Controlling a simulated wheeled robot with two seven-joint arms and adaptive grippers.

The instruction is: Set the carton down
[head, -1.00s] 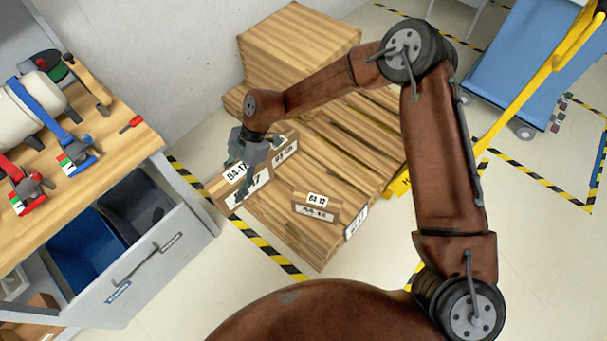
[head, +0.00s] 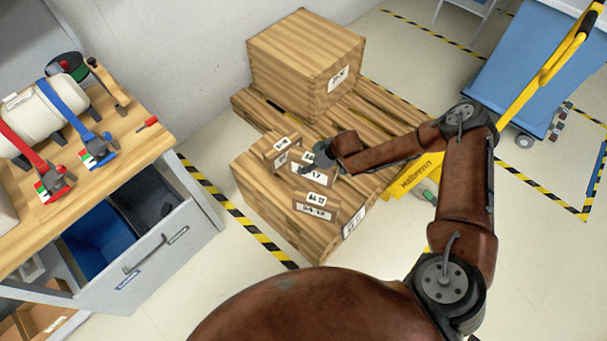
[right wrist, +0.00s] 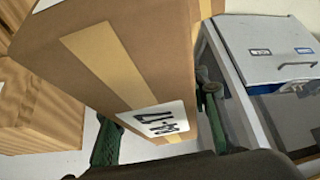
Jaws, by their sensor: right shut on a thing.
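My right gripper (head: 318,160) is shut on a small brown carton (head: 312,175) with a white label ending in 17. In the right wrist view the carton (right wrist: 120,75) sits between the two fingers, its tan tape strip and label facing the camera. In the head view it is over a large wood-grained box (head: 262,200), between two other small cartons: one (head: 269,152) behind and left, one (head: 316,206) in front. I cannot tell whether its underside touches the box. My left gripper is not in view.
A bigger wood-grained box (head: 305,65) stands at the back of the stack. A workbench (head: 150,150) with an open drawer (head: 150,245) is on the left. Striped floor tape (head: 235,215) runs between bench and stack.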

